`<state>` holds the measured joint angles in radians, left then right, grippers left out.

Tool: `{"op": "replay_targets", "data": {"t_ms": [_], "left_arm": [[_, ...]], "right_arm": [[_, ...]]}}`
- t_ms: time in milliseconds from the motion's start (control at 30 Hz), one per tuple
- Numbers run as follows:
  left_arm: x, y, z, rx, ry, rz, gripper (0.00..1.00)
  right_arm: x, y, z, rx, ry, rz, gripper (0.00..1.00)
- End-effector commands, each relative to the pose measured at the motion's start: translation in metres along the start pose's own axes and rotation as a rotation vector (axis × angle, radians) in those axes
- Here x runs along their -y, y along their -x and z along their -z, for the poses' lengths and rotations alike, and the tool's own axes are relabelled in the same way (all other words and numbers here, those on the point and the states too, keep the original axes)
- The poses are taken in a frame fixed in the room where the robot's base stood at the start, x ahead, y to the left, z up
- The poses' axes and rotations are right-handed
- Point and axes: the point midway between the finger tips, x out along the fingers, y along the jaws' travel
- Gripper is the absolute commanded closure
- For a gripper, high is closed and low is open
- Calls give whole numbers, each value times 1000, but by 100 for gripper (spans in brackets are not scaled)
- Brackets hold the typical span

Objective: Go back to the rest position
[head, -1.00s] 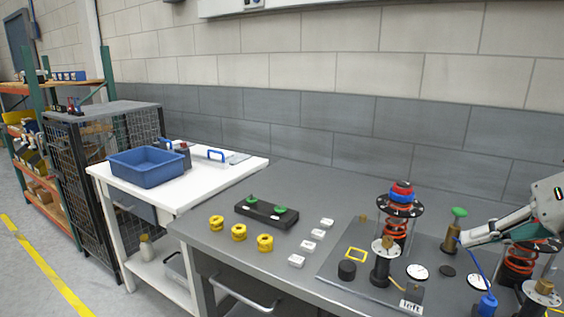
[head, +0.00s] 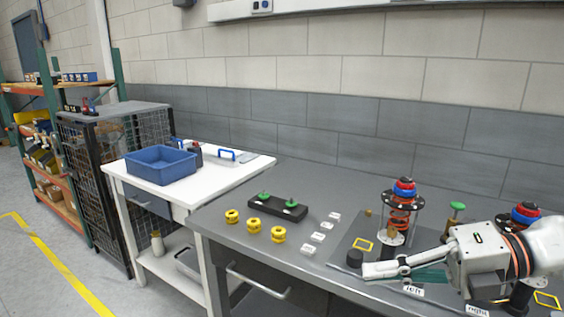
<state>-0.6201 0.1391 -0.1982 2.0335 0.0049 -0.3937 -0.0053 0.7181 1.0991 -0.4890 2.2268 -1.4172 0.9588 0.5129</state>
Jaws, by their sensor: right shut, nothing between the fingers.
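My right gripper (head: 372,270) comes in from the right in the head view. A spring assembly with a red and blue top (head: 403,190) stands upright behind the gripper. A second such top (head: 526,214) shows at the right, its lower part mostly hidden by my arm. My left gripper is not in view.
A white table (head: 185,195) with a blue bin (head: 160,165) stands to the left. The back left of the bench is clear.

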Motion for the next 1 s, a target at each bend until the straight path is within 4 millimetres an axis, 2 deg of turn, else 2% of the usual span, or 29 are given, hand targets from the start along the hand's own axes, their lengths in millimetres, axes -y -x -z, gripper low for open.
{"op": "replay_targets", "data": {"t_ms": [33, 167, 267, 367, 467, 567, 667, 700, 800, 900, 1000], "left_arm": [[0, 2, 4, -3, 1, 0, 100], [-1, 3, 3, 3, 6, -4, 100], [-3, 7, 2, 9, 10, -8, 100], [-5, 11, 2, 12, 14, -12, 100], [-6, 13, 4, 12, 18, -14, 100], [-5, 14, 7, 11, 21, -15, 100], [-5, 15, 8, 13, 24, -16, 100], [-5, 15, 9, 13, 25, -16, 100], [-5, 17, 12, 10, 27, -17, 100], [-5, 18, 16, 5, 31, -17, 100], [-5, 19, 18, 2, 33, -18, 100]], "right_arm": [[-6, -13, 5, -11, -61, -99, 100], [-16, -31, 2, 23, -220, -330, 100], [-11, -38, -9, 91, -370, -483, 100], [10, -40, -23, 189, -539, -607, 100], [47, -41, -34, 314, -724, -695, 100], [99, -41, -37, 458, -923, -745, 100], [164, -42, -25, 612, -1135, -753, 100], [190, -43, -16, 670, -1214, -744, 100], [252, -46, 16, 803, -1401, -702, 100], [307, -50, 59, 917, -1573, -638, 100], [350, -54, 106, 1007, -1723, -564, 100]]}}
